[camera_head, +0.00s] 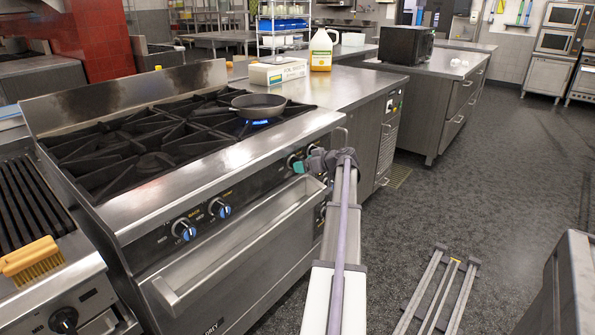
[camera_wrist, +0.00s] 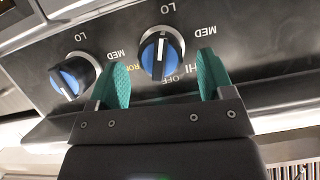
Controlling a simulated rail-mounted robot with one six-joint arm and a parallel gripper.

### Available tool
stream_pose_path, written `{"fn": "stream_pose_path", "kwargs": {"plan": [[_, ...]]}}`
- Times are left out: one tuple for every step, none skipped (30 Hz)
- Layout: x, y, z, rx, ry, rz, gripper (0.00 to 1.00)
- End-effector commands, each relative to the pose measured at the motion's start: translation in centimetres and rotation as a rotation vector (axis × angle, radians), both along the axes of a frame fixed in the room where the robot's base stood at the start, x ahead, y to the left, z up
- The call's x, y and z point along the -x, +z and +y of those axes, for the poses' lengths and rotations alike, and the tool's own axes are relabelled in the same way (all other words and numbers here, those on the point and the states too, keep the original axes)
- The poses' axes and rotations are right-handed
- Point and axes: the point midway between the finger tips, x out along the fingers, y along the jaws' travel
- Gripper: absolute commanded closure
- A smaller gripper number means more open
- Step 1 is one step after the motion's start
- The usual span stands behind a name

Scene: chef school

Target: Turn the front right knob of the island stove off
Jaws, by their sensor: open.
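The island stove (camera_head: 200,150) stands at the left with a black pan (camera_head: 258,106) over a blue flame at its back right. My gripper (camera_head: 303,165) is at the right of its front knob panel. In the wrist view my gripper (camera_wrist: 166,82) is open, its green fingertips apart. A blue-faced black knob (camera_wrist: 160,54) sits just beyond and between the fingertips, not visibly gripped. Its white line is near vertical, with LO above and OFF below. A partly hidden label beside it reads "RON". Another blue knob (camera_wrist: 72,77) sits to the left, with its line slanted.
The oven handle (camera_head: 240,245) juts out below the panel. Two more blue knobs (camera_head: 185,229) are on the panel's left. A box (camera_head: 277,70) and a jug (camera_head: 321,50) stand on the counter behind. The floor at right is mostly clear.

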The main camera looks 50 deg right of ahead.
Motion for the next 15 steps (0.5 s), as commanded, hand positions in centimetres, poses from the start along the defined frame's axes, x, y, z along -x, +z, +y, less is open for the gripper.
{"fn": "stream_pose_path", "kwargs": {"plan": [[-1.2,-0.9,-0.1,0.0,0.001,0.0,0.26],[-1.7,-1.1,0.0,-0.001,0.002,0.001,0.26],[-2.3,-1.3,0.0,-0.001,0.002,0.001,0.26],[-2.7,-1.5,0.0,0.0,0.001,0.001,0.26],[-3.0,-1.5,0.0,0.0,0.0,0.001,0.26],[-3.4,-1.6,0.0,0.0,0.0,0.001,0.26],[-3.5,-1.6,0.0,0.0,0.0,0.001,0.26],[-3.7,-1.6,0.1,0.0,0.0,0.001,0.26],[-3.8,-1.6,0.1,0.0,0.0,0.001,0.26],[-3.8,-1.6,0.1,0.0,0.0,0.001,0.26],[-3.8,-1.6,0.1,-0.001,0.0,0.001,0.26],[-3.8,-1.5,0.1,-0.001,0.0,0.001,0.26],[-3.8,-1.5,0.1,-0.001,0.0,0.001,0.26],[-3.8,-1.5,0.1,-0.001,0.0,0.001,0.26],[-3.7,-1.5,0.1,-0.001,0.0,0.001,0.27]]}}
